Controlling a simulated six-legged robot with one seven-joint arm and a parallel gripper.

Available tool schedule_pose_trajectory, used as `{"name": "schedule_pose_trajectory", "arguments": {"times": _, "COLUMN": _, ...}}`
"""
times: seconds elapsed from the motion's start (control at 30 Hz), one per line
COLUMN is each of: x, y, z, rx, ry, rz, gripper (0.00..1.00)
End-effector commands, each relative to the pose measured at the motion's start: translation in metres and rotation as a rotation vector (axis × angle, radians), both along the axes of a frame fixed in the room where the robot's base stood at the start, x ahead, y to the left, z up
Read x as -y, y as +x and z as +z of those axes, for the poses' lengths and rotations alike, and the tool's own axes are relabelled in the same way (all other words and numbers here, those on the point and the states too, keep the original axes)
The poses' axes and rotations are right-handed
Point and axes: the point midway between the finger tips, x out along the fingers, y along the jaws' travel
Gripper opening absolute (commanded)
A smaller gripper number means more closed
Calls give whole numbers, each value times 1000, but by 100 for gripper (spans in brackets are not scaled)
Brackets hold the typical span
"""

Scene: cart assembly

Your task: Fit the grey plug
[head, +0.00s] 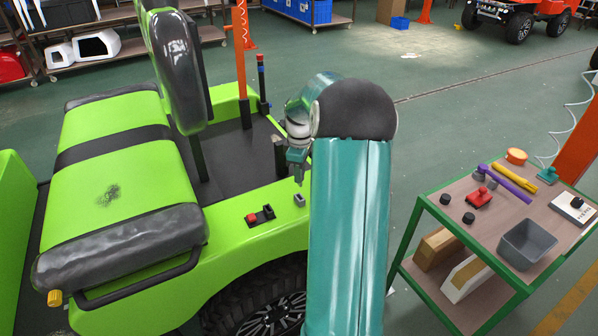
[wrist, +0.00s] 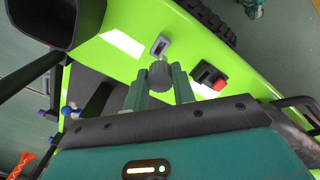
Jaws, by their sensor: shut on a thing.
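My gripper (wrist: 160,88) is shut on the grey plug (wrist: 159,74), a dark grey ribbed cylinder between the two green fingers in the wrist view. A small light grey socket piece (wrist: 160,46) with a dark opening is on the green cart body, just beyond the plug in that view. In the head view my gripper (head: 298,158) points down, with the grey plug (head: 299,180) below its fingers. The grey socket piece (head: 299,200) is below it on the green ledge. A gap seems to show between plug and socket; its exact size is unclear.
A black fixture with a red button (head: 257,216) sits on the ledge left of the socket. A black-grey seat back (head: 180,70) rises behind. At right stands a green-framed trolley (head: 480,240) holding a grey bin (head: 527,244) and several small parts.

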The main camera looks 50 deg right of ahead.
Motion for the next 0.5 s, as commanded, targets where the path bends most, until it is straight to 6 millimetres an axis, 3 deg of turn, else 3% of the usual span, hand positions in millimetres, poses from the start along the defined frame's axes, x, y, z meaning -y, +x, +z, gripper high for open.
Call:
{"name": "schedule_pose_trajectory", "arguments": {"times": 0.27, "x": 2, "y": -1, "z": -2, "rx": 0, "ry": 1, "rz": -3, "gripper": 0}}
{"name": "schedule_pose_trajectory", "arguments": {"times": 0.5, "x": 2, "y": -2, "z": -21, "rx": -2, "ry": 2, "rz": -3, "gripper": 0}}
